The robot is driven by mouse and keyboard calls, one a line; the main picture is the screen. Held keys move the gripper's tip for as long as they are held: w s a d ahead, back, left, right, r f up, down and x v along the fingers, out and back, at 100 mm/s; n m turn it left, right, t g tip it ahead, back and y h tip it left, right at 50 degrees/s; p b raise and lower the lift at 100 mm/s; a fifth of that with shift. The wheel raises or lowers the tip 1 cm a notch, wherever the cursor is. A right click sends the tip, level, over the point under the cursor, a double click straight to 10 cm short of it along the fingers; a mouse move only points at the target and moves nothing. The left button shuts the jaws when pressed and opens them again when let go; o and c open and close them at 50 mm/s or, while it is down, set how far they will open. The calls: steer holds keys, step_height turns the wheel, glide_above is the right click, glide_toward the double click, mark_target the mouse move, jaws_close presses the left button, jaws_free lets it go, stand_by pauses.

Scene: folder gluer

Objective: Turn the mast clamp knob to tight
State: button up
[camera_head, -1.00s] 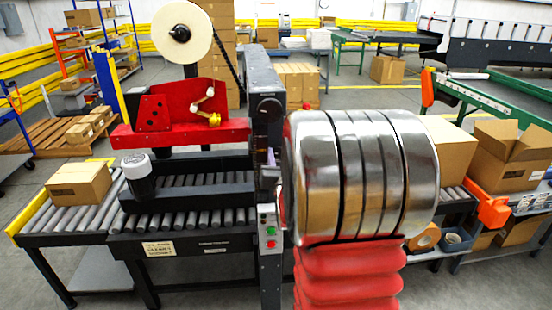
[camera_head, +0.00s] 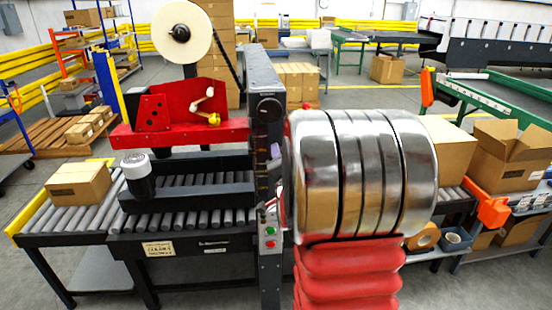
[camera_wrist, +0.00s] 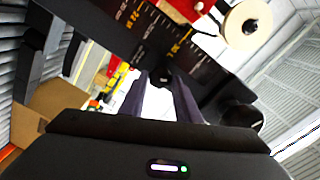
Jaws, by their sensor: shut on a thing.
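The dark mast (camera_head: 264,85) of the taping head stands upright just left of my large silver arm link. In the wrist view the mast (camera_wrist: 190,40) runs across the top with pale and orange markings. My gripper (camera_wrist: 162,88) has its two purple-grey fingers reaching to the mast, shut on a small dark knob (camera_wrist: 161,76), which I take to be the clamp knob. The fingers and dark background hide most of it, so its turn angle cannot be told. In the head view my gripper is mostly hidden behind my arm; a bit of purple finger (camera_head: 275,151) shows beside the mast.
A red taping head (camera_head: 180,130) with a tape roll (camera_head: 181,34) is left of the mast. A roller conveyor (camera_head: 190,218) runs below, with a closed carton (camera_head: 78,183) at left. Green and red buttons (camera_head: 269,237) sit on the post. An open carton (camera_head: 510,155) stands right.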

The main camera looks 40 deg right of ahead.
steer(key=m, duration=0.5)
steer(key=shift+m, duration=0.4)
steer(key=shift+d, duration=0.1)
steer(key=o, duration=1)
steer(key=shift+f, duration=0.1)
